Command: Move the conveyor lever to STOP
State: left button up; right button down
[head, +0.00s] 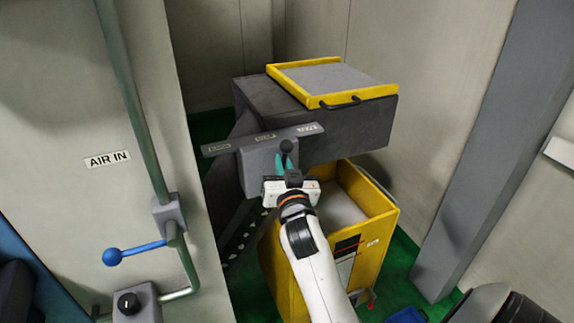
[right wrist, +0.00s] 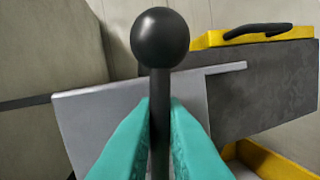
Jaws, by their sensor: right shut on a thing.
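The conveyor lever (head: 286,147) is a black rod with a round black knob on a grey box (head: 256,170) at the conveyor's dark housing. A grey label plate (head: 240,145) with several small labels, too small to read surely, runs above the box. The knob appears between the middle and right labels. My right gripper (head: 286,165) is shut on the lever's rod, below the knob. In the right wrist view the teal fingers (right wrist: 160,130) lie on both sides of the rod, and the knob (right wrist: 160,38) stands clear above them. My left gripper is not in view.
A yellow-rimmed tray (head: 275,75) lies on the dark housing (head: 350,130). A yellow bin (head: 385,225) stands below, close to my right arm. A grey post (head: 470,150) stands at right.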

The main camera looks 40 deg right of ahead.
jog(key=shift+w+a+r+n, duration=0.1)
jog(key=shift+a+n, duration=0.2)
jog(key=shift+n, duration=0.3)
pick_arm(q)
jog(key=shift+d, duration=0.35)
pick_arm(e)
jog(key=shift+a+n+t, duration=0.2)
jog(key=shift+n+t, duration=0.1)
jog(key=shift+n, duration=0.1)
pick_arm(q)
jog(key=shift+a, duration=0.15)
pick_arm(e)
jog(key=c, duration=1.8)
grip_release()
jog(key=shift+o, duration=1.4)
jog(key=shift+w, duration=0.2)
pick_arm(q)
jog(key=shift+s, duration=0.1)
pick_arm(e)
jog(key=shift+s, duration=0.1)
